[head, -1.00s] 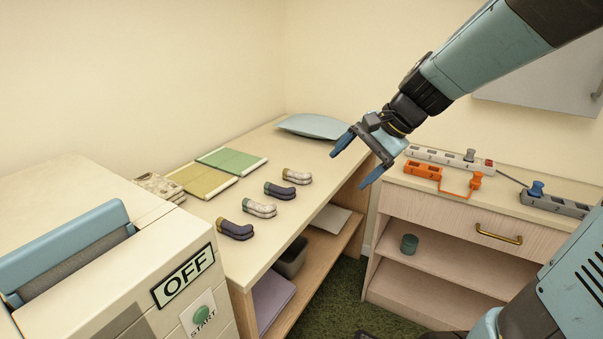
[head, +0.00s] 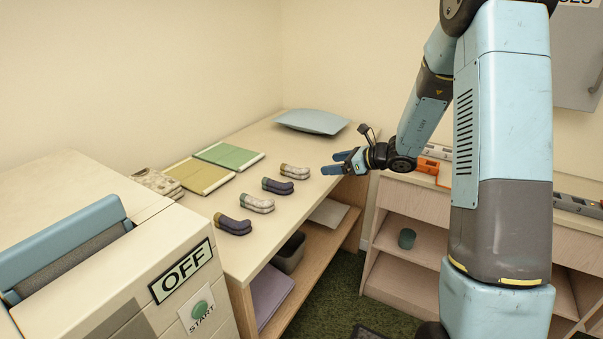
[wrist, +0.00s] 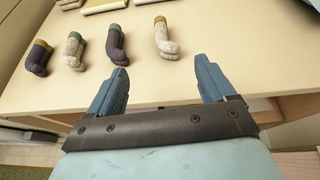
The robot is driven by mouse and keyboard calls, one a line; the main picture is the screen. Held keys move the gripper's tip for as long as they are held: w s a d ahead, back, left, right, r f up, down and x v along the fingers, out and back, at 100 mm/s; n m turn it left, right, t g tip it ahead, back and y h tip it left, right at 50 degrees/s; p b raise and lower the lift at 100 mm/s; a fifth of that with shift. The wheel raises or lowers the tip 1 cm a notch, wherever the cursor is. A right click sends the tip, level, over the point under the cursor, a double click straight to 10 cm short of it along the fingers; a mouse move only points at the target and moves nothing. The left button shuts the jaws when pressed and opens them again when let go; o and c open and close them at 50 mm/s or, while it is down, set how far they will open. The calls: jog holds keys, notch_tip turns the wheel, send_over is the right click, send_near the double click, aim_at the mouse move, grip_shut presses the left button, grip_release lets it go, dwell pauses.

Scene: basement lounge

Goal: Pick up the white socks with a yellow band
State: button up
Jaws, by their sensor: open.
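The white socks with a yellow band (head: 294,172) lie on the wooden table (head: 305,150), farthest back in a row of sock pairs. In the wrist view these socks (wrist: 167,40) are rightmost, ahead of the gap between my fingers. My gripper (head: 332,163) is open and empty, to the right of them and apart from them; it also shows in the wrist view (wrist: 160,70). The other pairs are dark socks with a green band (head: 277,187), white socks with a green band (head: 257,204) and dark socks with a yellowish band (head: 233,226).
A pale blue cushion (head: 312,121) is at the table's far end. A white machine marked OFF (head: 110,255) stands at the left. A cabinet (head: 420,225) stands at the right.

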aim_at(302, 169)
jog(key=shift+m, duration=0.4)
jog(key=x, duration=1.4)
jog(key=shift+w+d+f, duration=0.3)
jog(key=shift+w+f, duration=0.1)
jog(key=shift+w, duration=0.05)
jog(key=shift+c, duration=0.2)
jog(key=c, duration=1)
